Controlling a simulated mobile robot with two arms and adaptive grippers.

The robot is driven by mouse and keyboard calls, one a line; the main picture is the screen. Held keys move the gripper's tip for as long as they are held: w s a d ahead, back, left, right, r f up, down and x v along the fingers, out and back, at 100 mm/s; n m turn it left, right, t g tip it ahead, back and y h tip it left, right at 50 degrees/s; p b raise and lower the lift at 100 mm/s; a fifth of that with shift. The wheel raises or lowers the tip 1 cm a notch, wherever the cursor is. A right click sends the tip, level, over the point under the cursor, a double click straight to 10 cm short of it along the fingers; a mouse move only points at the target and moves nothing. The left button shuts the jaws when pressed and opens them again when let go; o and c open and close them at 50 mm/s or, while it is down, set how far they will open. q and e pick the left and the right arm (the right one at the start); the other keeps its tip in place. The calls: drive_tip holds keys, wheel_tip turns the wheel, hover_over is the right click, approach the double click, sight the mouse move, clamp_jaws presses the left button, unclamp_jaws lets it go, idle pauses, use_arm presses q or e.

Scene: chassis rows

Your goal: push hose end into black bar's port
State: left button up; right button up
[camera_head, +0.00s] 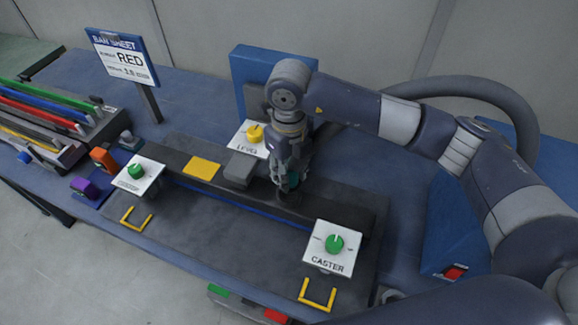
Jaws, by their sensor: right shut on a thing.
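The black bar (322,212) lies across the dark fixture plate, running from upper left to lower right. My right gripper (284,186) points down at the bar's middle, beside a grey block. It is shut on the hose end, of which only a small teal patch (294,180) shows between the fingers. The thick dark hose (480,90) arches behind my right arm and seems to come down behind the gripper. The port is hidden under the gripper, so I cannot tell whether the end is in it. My left gripper is out of view.
Yellow handles (317,296) line the front.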

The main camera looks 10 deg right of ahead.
drive_tip(key=shift+f, duration=0.2)
drive_tip(key=shift+f+b, duration=0.1)
drive_tip(key=shift+b, duration=0.2)
drive_tip(key=shift+b, duration=0.3)
idle(0.6)
drive_tip(key=shift+f+b, duration=0.95)
drive_tip(key=shift+b, duration=0.1)
idle(0.5)
drive_tip(key=shift+f+b, duration=1)
drive_tip(key=shift+s, duration=0.1)
drive_tip(key=o, duration=1.2)
